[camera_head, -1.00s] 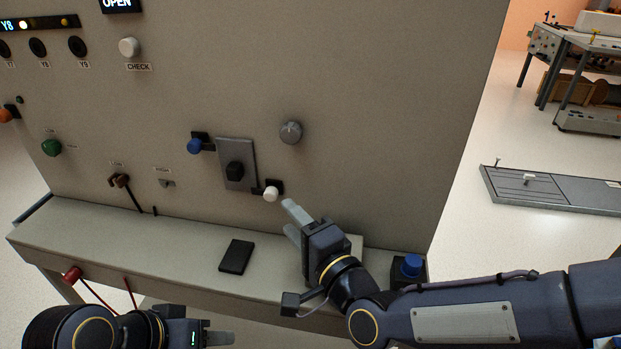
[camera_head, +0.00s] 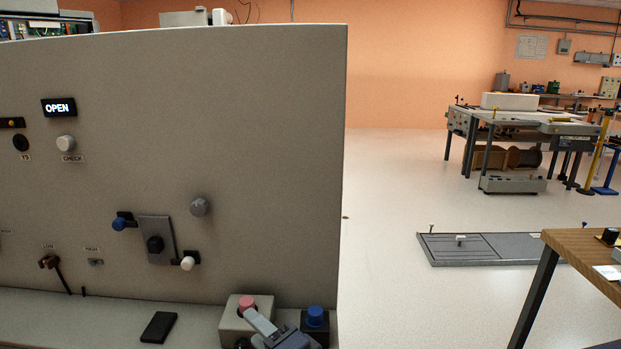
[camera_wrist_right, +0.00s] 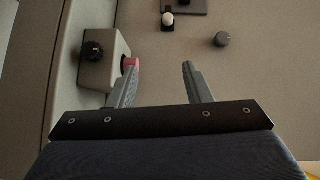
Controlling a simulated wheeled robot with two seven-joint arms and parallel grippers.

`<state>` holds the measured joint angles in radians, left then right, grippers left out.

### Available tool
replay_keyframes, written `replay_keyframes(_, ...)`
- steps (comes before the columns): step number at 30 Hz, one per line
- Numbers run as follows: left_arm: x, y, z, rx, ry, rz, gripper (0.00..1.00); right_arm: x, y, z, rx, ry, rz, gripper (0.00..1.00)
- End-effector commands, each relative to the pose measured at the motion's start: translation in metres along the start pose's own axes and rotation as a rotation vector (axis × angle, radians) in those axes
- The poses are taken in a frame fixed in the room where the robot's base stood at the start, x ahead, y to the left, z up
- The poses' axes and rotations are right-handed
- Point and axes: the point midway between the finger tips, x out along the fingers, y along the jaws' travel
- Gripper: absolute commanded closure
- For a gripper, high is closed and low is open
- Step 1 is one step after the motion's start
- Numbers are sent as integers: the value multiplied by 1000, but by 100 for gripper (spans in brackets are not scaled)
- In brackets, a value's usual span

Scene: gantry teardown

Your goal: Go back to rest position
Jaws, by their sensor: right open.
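My right gripper (camera_head: 262,328) shows at the bottom of the head view, in front of the panel's ledge. In the right wrist view its two fingers (camera_wrist_right: 157,80) are apart with nothing between them. In that view the left finger overlaps the edge of a pink button (camera_wrist_right: 131,64) on a beige box (camera_wrist_right: 105,58); I cannot tell whether it touches. In the head view the pink button (camera_head: 248,303) and its box (camera_head: 232,318) stand just behind the gripper. My left gripper is not in view.
The upright panel (camera_head: 270,120) carries an OPEN display (camera_head: 59,107), a white CHECK button (camera_head: 66,143), a grey knob (camera_head: 199,207) and small levers. A black pad (camera_head: 159,327) and a blue button (camera_head: 315,316) are on the ledge.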

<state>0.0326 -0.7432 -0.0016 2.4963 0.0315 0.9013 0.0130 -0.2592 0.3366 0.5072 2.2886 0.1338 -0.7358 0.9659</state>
Motion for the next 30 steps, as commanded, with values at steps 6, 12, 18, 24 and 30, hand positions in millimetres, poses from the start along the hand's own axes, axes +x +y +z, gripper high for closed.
replay_keyframes(6, 0, 0, 0, 0, 0, 0, 55, -23, 12, -29, -154, 16, 113, 55)
replay_keyframes(12, 0, 0, 0, 0, 0, 0, 55, -63, 30, -65, -327, 23, 280, 55)
replay_keyframes(18, 0, 0, 0, 0, -1, 0, 55, -143, 60, -104, -507, -3, 536, 55)
replay_keyframes(24, 0, 0, 0, 0, -1, 0, 55, -229, 90, -109, -590, -102, 751, 55)
replay_keyframes(30, 0, 0, 0, 0, -1, 0, 55, -290, 109, -93, -604, -212, 857, 55)
